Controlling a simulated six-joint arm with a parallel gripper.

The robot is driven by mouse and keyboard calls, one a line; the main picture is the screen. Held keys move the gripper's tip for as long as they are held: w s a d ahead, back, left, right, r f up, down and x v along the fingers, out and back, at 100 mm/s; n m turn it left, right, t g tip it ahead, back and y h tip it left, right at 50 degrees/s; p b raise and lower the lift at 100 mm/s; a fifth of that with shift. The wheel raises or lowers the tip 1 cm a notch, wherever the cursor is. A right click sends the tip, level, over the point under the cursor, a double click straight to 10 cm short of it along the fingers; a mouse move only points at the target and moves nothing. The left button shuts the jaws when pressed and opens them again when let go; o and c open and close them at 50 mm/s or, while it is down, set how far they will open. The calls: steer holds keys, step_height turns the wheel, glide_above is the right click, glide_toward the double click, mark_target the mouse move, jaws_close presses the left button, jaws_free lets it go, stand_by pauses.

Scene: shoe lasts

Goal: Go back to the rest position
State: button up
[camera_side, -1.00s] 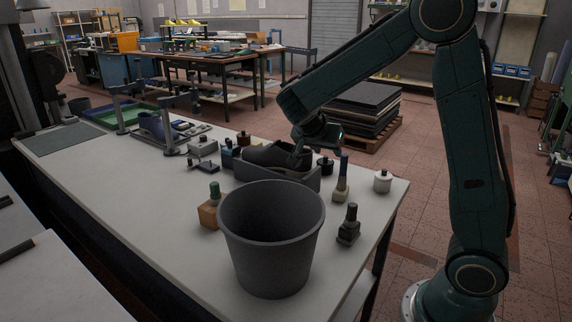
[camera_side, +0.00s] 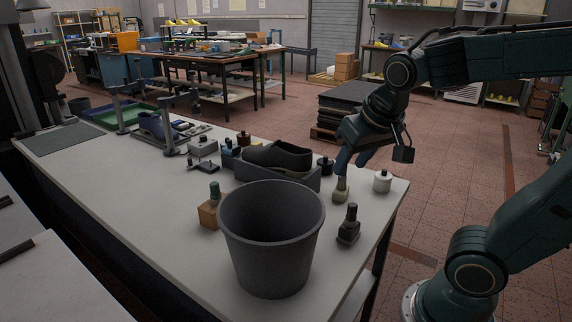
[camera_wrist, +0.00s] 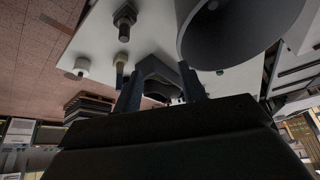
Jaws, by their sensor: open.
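My gripper (camera_side: 352,160) is in the side view above the right end of the bench, over a beige-based bottle (camera_side: 341,189). It is open, and nothing shows between its fingers. In the wrist view the two dark fingers (camera_wrist: 162,95) stand apart. A dark shoe last (camera_side: 277,156) lies in a grey open box (camera_side: 290,179) on the bench, left of my gripper and apart from it.
A large grey bin (camera_side: 272,240) stands at the bench's near edge. Around it are a dark bottle (camera_side: 348,226), a white jar (camera_side: 382,181) and a wooden block with a green-topped post (camera_side: 211,207). Open floor lies right of the bench (camera_side: 120,200).

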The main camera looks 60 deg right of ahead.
steer(key=s+a+n+y, duration=0.2)
steer(key=s+a+n, duration=0.3)
steer(key=s, duration=0.1)
steer(key=shift+s+t, duration=0.35)
steer(key=shift+t, duration=0.05)
stand_by(0.8)
